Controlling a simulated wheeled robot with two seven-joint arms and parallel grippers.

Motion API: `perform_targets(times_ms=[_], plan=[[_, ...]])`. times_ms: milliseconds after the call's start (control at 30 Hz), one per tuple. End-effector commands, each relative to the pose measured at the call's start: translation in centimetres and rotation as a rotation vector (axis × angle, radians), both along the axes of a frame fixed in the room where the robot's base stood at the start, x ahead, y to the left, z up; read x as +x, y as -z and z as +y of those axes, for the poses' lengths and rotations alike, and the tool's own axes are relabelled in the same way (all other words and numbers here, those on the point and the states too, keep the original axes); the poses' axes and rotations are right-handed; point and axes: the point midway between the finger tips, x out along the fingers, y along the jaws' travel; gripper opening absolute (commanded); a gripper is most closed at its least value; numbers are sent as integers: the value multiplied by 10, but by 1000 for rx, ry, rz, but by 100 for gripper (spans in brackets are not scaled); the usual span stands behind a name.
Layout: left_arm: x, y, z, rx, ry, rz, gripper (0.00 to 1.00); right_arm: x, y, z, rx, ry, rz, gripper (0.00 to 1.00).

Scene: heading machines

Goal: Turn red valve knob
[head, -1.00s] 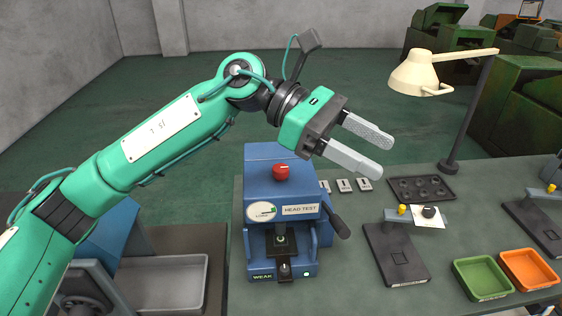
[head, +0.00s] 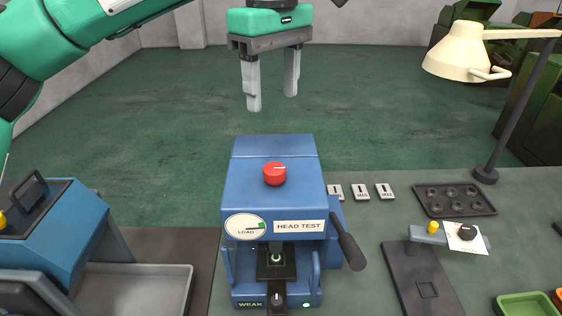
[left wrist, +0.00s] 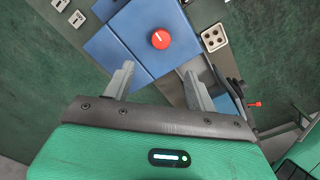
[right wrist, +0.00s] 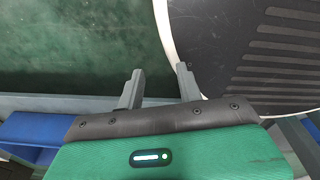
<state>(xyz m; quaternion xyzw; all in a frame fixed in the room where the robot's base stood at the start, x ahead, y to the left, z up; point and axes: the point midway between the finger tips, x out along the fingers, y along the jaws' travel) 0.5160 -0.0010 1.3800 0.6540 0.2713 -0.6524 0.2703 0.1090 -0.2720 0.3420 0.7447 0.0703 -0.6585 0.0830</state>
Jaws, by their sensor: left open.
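The red valve knob (head: 274,174) sits on top of the blue head test machine (head: 245,190), with a white mark on its top. In the left wrist view the knob (left wrist: 161,40) lies ahead of the fingertips, roughly midway between them. My left gripper (head: 272,102) is open and empty, fingers pointing down, above and beyond the knob in the head view, not touching it. My right gripper shows only in the right wrist view (right wrist: 162,68), with its fingers apart and nothing between them.
A lever (head: 348,245) sticks out at the machine's right side. A lamp (head: 458,52) stands at the right, near a black tray (head: 454,200) and several small labelled plates (head: 361,192). A grey bin (head: 135,290) and another blue machine (head: 60,225) are at the left.

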Motion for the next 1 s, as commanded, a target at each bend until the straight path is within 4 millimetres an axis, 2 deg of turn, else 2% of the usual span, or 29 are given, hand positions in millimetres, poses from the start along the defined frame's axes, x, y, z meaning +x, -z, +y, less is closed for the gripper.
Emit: perform_targets(times_ms=[200, 267, 367, 500, 600, 700, 1000], plan=[[0, 29, 1, 1, 1, 4, 58, -42, -6, 6, 5, 2, 50, 36], [0, 42, 1, 2, 0, 5, 58, -47, -9, 10, 9, 2, 57, 36], [0, 64, 0, 1, 0, 5, 58, -46, -14, 15, 15, 3, 56, 36], [0, 92, 0, -1, 0, 5, 58, -30, -21, 17, 17, 3, 36, 36], [-1, 109, 0, -1, 0, 4, 58, -19, -25, 16, 17, 3, 22, 36], [0, 122, 0, -1, -1, 3, 58, -17, -28, 14, 15, 2, 19, 36], [0, 135, 0, -4, -1, 2, 58, -28, -29, 6, 6, 1, 33, 36]])
